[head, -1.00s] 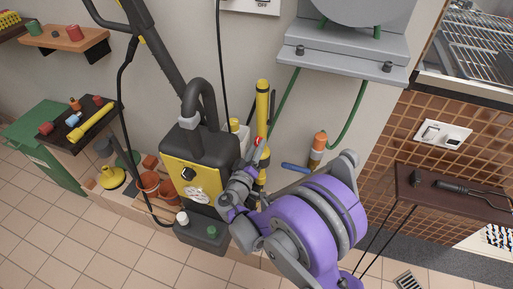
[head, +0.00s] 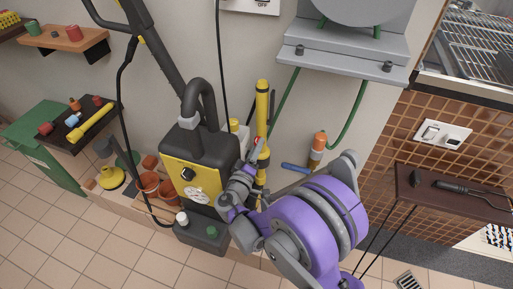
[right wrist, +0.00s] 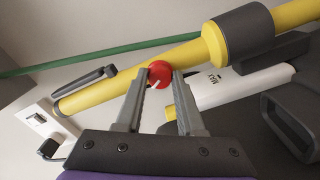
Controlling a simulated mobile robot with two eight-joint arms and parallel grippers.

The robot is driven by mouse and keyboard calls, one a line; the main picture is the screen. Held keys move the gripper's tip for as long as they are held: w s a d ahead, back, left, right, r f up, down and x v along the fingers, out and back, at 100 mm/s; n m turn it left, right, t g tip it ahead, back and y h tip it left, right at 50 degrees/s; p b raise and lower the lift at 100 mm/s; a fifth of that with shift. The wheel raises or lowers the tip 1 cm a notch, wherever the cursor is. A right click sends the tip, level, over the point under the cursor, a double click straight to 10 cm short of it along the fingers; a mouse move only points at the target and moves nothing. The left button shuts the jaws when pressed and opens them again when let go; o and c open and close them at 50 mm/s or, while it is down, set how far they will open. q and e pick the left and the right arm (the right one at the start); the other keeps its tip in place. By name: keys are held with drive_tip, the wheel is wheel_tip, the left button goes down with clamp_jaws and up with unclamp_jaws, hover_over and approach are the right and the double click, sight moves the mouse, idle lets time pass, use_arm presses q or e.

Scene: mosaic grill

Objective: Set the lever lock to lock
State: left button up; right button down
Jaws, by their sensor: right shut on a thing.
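A small round red knob (right wrist: 158,73) with a white mark sits against a yellow tube in the right wrist view. I take it to be the lever lock; its lock setting cannot be read. My right gripper (right wrist: 161,82) has one fingertip on each side of the knob and is shut on it. In the head view the red knob (head: 257,140) is a small spot beside the upright yellow tube (head: 262,105), and my right gripper (head: 256,150) partly covers it. My left gripper is not in view.
A black and yellow machine (head: 205,155) with a thick hose stands left of my right gripper. An orange-topped pipe with a blue-handled valve (head: 296,168) is close on the right. A grey wall shelf (head: 345,65) overhangs behind. Tiled floor (head: 120,245) is free at the lower left.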

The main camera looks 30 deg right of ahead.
drive_tip(key=c, duration=0.5)
unclamp_jaws()
drive_tip(key=shift+a, duration=0.1)
drive_tip(key=p+v, duration=0.1)
drive_tip(key=v, duration=0.9)
drive_tip(key=shift+s+a, duration=0.25)
